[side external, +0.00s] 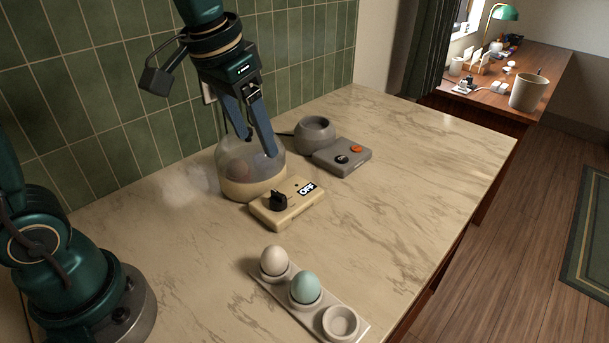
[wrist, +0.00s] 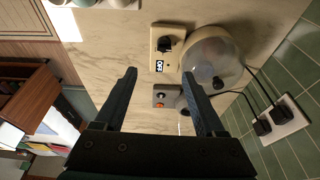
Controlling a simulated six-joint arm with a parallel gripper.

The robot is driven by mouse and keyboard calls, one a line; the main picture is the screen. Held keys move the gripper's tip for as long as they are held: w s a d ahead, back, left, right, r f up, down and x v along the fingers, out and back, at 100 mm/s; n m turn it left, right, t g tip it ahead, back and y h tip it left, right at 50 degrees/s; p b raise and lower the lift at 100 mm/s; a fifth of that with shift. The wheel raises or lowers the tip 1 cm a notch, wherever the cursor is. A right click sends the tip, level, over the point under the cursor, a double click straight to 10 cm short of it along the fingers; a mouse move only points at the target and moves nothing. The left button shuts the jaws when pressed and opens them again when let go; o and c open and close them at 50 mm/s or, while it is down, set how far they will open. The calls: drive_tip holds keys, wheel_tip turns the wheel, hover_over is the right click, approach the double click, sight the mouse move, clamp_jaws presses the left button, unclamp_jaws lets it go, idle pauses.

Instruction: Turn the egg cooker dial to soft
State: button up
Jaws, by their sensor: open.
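The egg cooker (side external: 238,189) has a clear dome on a cream base, with a brownish egg-like shape dimly visible inside. Its cream control box (side external: 290,209) sits in front, carrying a black dial (side external: 278,201) and a label or display reading OFF (side external: 307,188). In the wrist view the dial (wrist: 165,43) and the OFF panel (wrist: 159,66) lie beyond my fingertips, left of the dome (wrist: 208,52). My gripper (side external: 261,146) is open and empty, with its fingers pointing down by the dome, above and behind the control box. It is apart from the dial.
A grey device (side external: 342,156) with black and orange knobs and a round grey cup (side external: 315,134) stand behind the control box. An egg tray (side external: 324,311) with two eggs and an empty cup is in front. Steam drifts left of the cooker. The right counter is clear.

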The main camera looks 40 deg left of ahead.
drive_tip(key=g, duration=0.2)
hover_over(278, 193)
wheel_tip(278, 193, down, 6)
drive_tip(key=shift+s+d+r, duration=0.1)
drive_tip(key=shift+s+r, duration=0.05)
drive_tip(key=shift+r, duration=0.05)
drive_tip(key=shift+g, duration=0.5)
drive_tip(key=f, duration=0.4)
drive_tip(key=shift+w, duration=0.2)
drive_tip(key=shift+f, duration=2.7)
clamp_jaws()
